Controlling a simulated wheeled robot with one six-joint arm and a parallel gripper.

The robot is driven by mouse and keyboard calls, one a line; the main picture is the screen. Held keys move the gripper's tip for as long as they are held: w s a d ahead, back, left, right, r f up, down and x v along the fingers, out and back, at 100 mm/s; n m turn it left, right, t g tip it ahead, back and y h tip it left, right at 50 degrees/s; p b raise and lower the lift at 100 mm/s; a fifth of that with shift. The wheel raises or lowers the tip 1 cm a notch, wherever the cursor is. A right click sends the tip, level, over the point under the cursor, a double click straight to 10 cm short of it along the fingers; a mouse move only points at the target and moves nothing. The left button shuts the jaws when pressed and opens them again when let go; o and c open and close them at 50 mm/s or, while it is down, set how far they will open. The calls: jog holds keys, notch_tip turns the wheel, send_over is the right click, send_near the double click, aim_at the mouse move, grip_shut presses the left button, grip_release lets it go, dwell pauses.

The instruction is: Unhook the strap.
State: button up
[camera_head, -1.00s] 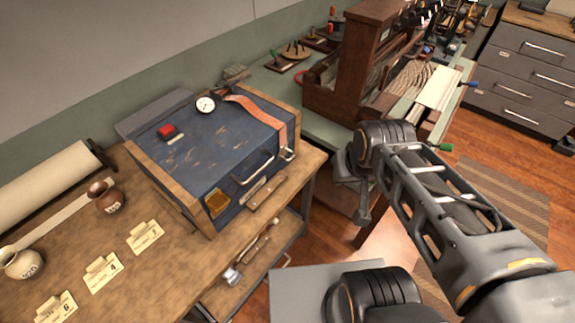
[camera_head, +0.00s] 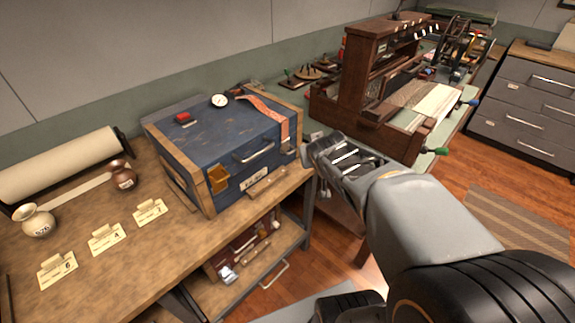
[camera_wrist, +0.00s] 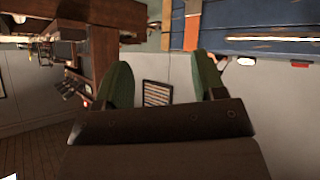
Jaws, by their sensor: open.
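An orange-brown strap (camera_head: 264,107) lies over the right part of the lid of a blue wooden chest (camera_head: 215,137) and hangs down its front near the right corner. In the head view my arm reaches to just right of the chest; the fingers cannot be made out there.
The chest stands on a wooden workbench (camera_head: 110,262). Small jugs and numbered cards stand left. A dark wooden loom (camera_head: 365,80) stands close to the right.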

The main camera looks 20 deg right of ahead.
jog(key=w+d+f+n+t+y+b, duration=0.2)
jog(key=w+d+f+t+b, duration=0.3)
jog(key=w+d+f+b, duration=0.15)
jog(key=n+t+y+b, duration=0.2)
jog(key=n+y+b, duration=0.25)
jog(key=y, duration=0.45)
send_near(292, 152)
jog(key=b+x, duration=0.1)
jog(key=x, duration=0.9)
jog(key=shift+w+f+b, duration=0.2)
jog(key=shift+b, duration=0.15)
jog(key=c, duration=1)
jog(key=shift+s+r+g+p, duration=0.1)
jog(key=shift+g+p, duration=0.2)
jog(key=shift+c, duration=0.2)
